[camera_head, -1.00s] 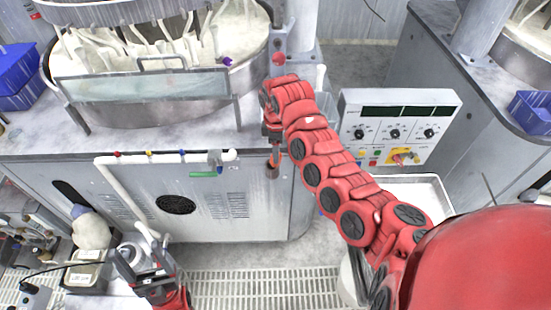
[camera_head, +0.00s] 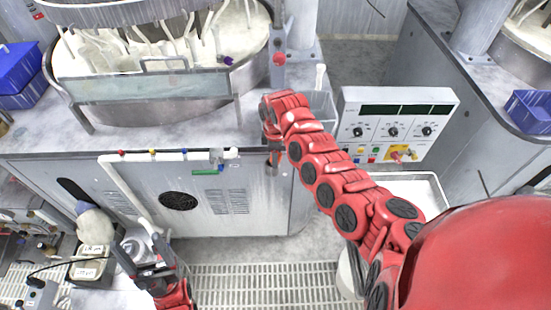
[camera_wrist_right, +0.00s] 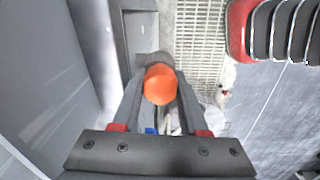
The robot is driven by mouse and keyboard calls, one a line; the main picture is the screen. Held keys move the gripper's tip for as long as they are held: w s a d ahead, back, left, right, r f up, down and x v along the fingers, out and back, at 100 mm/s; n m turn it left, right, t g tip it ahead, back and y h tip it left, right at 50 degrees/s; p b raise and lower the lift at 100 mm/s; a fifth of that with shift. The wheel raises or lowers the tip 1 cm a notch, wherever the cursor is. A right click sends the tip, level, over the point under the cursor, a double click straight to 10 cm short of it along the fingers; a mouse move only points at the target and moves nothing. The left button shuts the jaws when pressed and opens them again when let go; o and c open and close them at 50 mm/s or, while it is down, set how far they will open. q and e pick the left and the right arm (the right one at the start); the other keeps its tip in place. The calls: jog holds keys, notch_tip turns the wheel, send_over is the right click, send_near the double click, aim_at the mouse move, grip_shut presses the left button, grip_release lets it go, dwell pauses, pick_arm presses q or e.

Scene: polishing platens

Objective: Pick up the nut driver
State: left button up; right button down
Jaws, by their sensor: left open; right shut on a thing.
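The nut driver (camera_wrist_right: 160,84) shows its round orange handle end between the fingers of my right gripper (camera_wrist_right: 160,110) in the right wrist view. The fingers are shut on it. In the head view my right gripper (camera_head: 272,150) points down at the right front corner of the polishing machine, and the arm partly hides it. The driver's lower part is hidden. A small grey cylinder shows just below the gripper; I cannot tell whether the driver sits in it. My left gripper (camera_head: 146,258) is open at the lower left, beside a silvery round part.
The polishing machine (camera_head: 240,190) has a white pipe (camera_head: 128,185) with coloured valves along its front. A control panel (camera_head: 395,126) stands right of my right arm. A blue bin (camera_head: 22,78) is at the left. Floor grating (camera_head: 265,282) lies clear in front.

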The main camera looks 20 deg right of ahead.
jog(key=shift+r, duration=0.1)
notch_tip(320, 180, up, 9)
jog(key=b, duration=0.4)
jog(key=shift+w+f, duration=0.1)
jog(key=shift+f, duration=0.1)
jog(key=shift+r, duration=4.6)
jog(key=f+m+b, duration=0.1)
jog(key=m+b, duration=0.1)
jog(key=m, duration=0.2)
jog(key=w+a+f+m+b, duration=0.1)
jog(key=f+m+b, duration=0.1)
jog(key=m, duration=0.3)
jog(key=a+f+m+b, duration=0.1)
jog(key=f+m+b, duration=0.1)
jog(key=m, duration=0.2)
jog(key=shift+w+a+f+m+g, duration=0.1)
jog(key=shift+w+m+g, duration=0.05)
jog(key=shift+m+g, duration=0.15)
